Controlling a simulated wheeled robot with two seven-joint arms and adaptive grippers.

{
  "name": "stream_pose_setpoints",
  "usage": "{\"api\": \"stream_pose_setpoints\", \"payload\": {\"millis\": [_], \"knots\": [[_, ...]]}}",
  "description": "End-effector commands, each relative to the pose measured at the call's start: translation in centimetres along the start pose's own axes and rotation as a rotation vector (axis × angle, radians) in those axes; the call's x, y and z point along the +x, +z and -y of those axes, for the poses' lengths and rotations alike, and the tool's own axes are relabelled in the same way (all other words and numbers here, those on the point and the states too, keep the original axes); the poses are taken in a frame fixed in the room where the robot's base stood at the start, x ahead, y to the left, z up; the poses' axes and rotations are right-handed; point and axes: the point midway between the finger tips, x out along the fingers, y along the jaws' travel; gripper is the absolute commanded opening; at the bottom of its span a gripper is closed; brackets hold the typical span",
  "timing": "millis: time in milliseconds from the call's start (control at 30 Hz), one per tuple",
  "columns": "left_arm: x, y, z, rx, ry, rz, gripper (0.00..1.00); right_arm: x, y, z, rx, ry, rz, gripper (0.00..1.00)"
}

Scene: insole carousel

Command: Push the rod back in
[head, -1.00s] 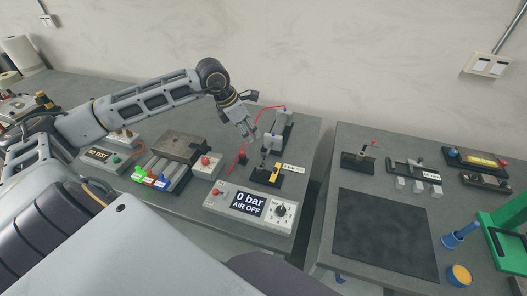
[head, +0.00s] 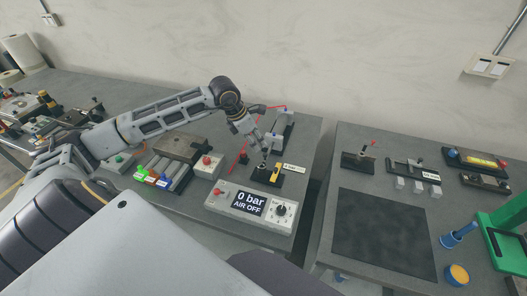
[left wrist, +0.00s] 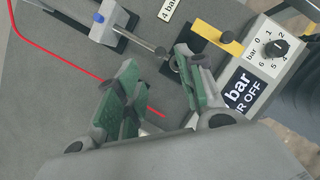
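The silver rod (left wrist: 138,41) sticks out of a grey cylinder (left wrist: 104,24) with a blue fitting in the left wrist view. Its dark end lies just beyond my fingertips, near a black base that carries a yellow block (left wrist: 216,38). My left gripper (left wrist: 158,78) is open, its green-padded fingers apart with nothing between them. In the head view my left gripper (head: 262,151) hangs above the bench beside the black base with the yellow block (head: 274,176); there its fingers partly hide the rod. My right gripper is in neither view.
A control box (head: 250,206) reading "0 bar AIR OFF" stands in front of the base. A red air line (left wrist: 55,58) runs over the bench. A small box with a red button (head: 208,164) is left of the gripper. A second table (head: 385,235) stands right across a gap.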

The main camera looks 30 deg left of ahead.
Motion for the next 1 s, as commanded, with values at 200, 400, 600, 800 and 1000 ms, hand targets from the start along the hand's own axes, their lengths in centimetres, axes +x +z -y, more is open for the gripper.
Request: {"api": "stream_pose_setpoints", "payload": {"millis": [200, 400, 600, 800, 1000], "knots": [[2.0, 0.1, 0.0, -0.001, -0.002, 0.002, 0.38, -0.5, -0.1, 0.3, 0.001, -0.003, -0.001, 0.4], [3.9, 0.1, 0.1, -0.002, -0.002, 0.002, 0.38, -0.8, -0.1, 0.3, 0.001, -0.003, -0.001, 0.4], [5.8, 0.1, 0.1, 0.0, -0.003, 0.0, 0.38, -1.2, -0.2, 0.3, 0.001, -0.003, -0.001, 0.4], [7.5, 0.1, 0.0, -0.002, -0.001, 0.001, 0.38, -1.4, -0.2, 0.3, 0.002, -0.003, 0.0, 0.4], [8.3, 0.1, 0.1, 0.0, -0.001, 0.001, 0.38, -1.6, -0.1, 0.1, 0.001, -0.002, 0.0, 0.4]]}}
